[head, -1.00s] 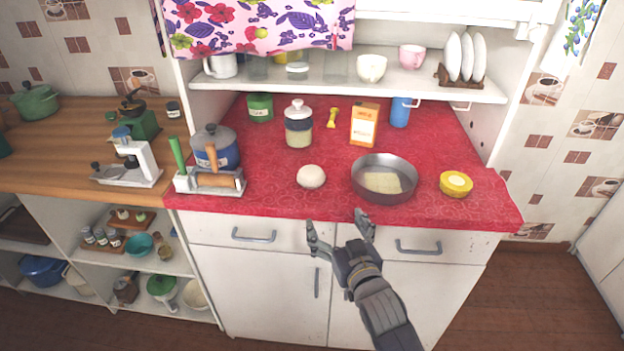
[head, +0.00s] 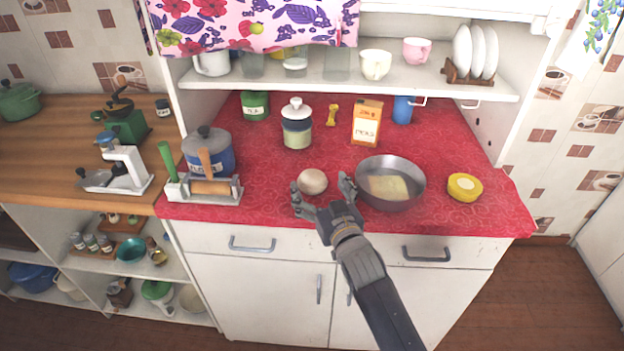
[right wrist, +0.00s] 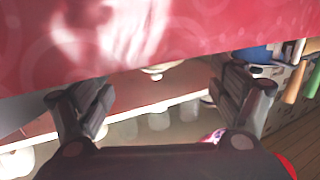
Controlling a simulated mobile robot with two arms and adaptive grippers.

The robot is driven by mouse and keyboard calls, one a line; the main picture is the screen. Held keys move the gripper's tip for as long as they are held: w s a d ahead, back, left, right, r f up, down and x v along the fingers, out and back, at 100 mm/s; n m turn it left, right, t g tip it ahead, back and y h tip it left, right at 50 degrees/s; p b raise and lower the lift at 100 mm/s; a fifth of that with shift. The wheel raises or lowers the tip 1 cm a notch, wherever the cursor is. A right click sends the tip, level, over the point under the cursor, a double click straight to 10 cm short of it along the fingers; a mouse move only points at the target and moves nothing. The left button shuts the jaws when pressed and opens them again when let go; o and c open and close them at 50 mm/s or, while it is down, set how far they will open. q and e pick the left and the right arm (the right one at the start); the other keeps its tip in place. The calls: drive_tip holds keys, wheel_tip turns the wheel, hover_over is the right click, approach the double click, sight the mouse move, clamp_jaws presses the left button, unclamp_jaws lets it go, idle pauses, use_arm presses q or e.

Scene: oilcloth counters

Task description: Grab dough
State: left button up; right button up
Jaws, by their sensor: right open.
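The dough (head: 312,181) is a small pale ball on the red counter, left of the frying pan. My right gripper (head: 322,194) is open at the near side of the dough, with its fingers spread to either side in the head view. The fingers look empty, and I cannot tell whether either touches the dough. In the right wrist view, the open fingers (right wrist: 165,88) frame a small pale rounded thing that I cannot identify with certainty. My left gripper is not in view.
The frying pan (head: 391,183) with a flat yellowish piece in it stands close to the right finger. A rolling-pin holder (head: 204,190) and blue pot (head: 208,150) stand left. Jars and a carton (head: 366,123) stand behind.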

sight(308, 168)
drive_tip(key=shift+w+a, duration=0.1)
drive_tip(key=shift+w, duration=0.1)
drive_tip(key=x, duration=0.2)
drive_tip(key=p+x, duration=0.1)
drive_tip(key=x, duration=0.1)
drive_tip(key=shift+f, duration=0.25)
drive_tip(key=shift+w+a, duration=0.15)
drive_tip(key=shift+w, duration=0.2)
drive_tip(key=shift+w+f, duration=0.1)
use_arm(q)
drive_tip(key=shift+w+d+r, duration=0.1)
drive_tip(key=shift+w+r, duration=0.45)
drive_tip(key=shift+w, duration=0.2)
use_arm(e)
drive_tip(key=c, duration=1.2)
